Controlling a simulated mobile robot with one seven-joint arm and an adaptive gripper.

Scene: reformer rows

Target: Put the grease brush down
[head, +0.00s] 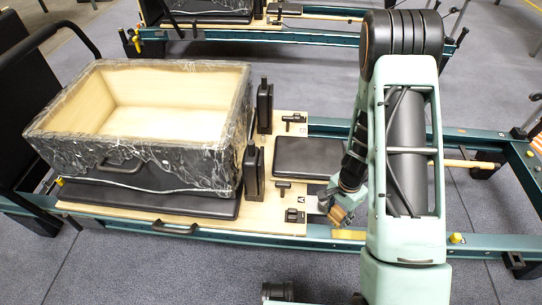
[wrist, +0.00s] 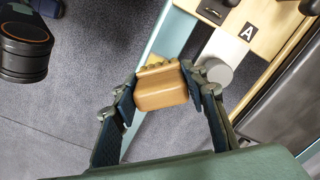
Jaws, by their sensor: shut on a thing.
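The grease brush (wrist: 162,90) is a tan wooden block with a ridged far edge. It sits between the two dark fingers of my gripper (wrist: 163,80), which is shut on it. In the head view the brush (head: 338,214) shows below my gripper (head: 343,203), close to the near teal rail of the reformer. It appears held above the rail and floor; the exact height is hard to tell. My arm hides part of the reformer behind it.
A large open wooden box (head: 92,148) wrapped in clear plastic stands on the left of the reformer. A board marked A (wrist: 247,32) and a round grey piece (wrist: 212,72) lie near the brush. The near teal rail (head: 320,232) carries a yellow patch (head: 348,235).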

